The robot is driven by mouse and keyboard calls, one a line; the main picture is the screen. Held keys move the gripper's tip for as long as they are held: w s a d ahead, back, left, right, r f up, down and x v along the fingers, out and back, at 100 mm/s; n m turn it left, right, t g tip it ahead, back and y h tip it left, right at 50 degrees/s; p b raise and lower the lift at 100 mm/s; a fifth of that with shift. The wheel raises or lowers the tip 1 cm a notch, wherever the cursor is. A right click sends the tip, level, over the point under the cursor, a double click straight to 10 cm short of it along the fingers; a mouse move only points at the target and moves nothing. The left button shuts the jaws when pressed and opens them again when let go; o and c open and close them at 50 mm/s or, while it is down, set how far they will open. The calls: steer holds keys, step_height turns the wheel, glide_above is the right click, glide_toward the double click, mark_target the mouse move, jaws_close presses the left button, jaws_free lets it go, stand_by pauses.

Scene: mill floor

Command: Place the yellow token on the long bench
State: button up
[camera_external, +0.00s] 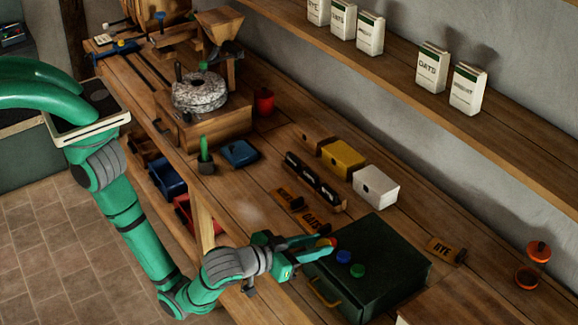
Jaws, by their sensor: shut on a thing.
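My gripper (318,243) reaches in from the left, just above the top of a dark green box, and is shut on the yellow token (323,242). The fingers partly hide the token. A red token (333,242) shows right beside the fingertips. A blue token (344,257) and a green token (358,271) lie on the box top. The long bench (252,203) is the wooden worktop running from the upper left to the lower right, and the box stands on it.
The green box (385,262) has a handle on its front. Label blocks, a dark rack (315,182) and yellow and white drawers (343,159) stand behind it. A millstone (200,93) and blue tray (239,153) are farther left. Bare bench lies left of the labels.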

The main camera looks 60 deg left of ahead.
steer(key=shift+s+a+r, duration=0.15)
steer(key=shift+s+a, duration=0.15)
steer(key=n+g+y, duration=0.4)
steer(key=n+y, duration=0.5)
steer(key=y, duration=0.1)
glide_above(261, 220)
step_height(261, 220, down, 15)
steer(key=shift+f, duration=3.9)
